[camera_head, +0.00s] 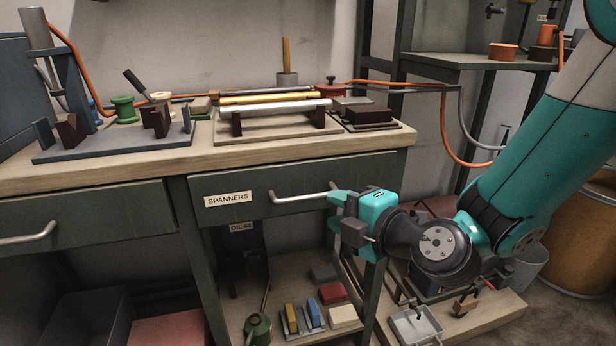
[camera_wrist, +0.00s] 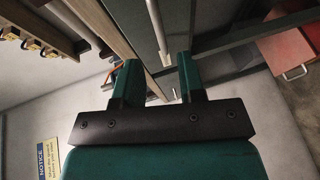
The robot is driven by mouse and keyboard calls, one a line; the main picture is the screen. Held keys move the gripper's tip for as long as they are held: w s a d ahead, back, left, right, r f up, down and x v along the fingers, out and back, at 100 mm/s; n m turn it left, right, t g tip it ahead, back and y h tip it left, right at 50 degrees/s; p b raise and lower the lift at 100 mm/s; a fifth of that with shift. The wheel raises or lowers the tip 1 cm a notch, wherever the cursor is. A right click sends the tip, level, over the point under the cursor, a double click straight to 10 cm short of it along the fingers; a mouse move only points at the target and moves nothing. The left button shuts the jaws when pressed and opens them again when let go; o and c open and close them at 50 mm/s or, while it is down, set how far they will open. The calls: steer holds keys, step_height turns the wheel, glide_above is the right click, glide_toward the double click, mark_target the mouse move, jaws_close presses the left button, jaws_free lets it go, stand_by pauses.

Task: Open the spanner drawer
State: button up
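The spanner drawer (camera_head: 260,186) is a dark green front under the workbench, with a white "SPANNERS" label (camera_head: 228,199) at its left. It looks closed, level with the bench frame. Its pale bar handle (camera_head: 298,196) runs across the front. My teal gripper (camera_head: 338,198) is at the right end of the handle. In the wrist view, my gripper (camera_wrist: 157,68) has its two fingers apart, and the handle (camera_wrist: 156,25) appears in the gap between them, running up the picture. I cannot tell whether the fingers touch it.
The wooden benchtop (camera_head: 120,165) above carries a rack of rods and fixtures. Another drawer with a handle (camera_head: 30,235) is at the left. A low shelf (camera_head: 290,275) below holds coloured blocks and a green can. A bucket (camera_head: 527,266) stands on the floor at the right.

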mark_target(310, 199)
steer(key=p+x, duration=0.4)
steer(key=x, duration=0.4)
steer(key=shift+w+a, duration=0.2)
steer(key=shift+w, duration=0.05)
jaws_close()
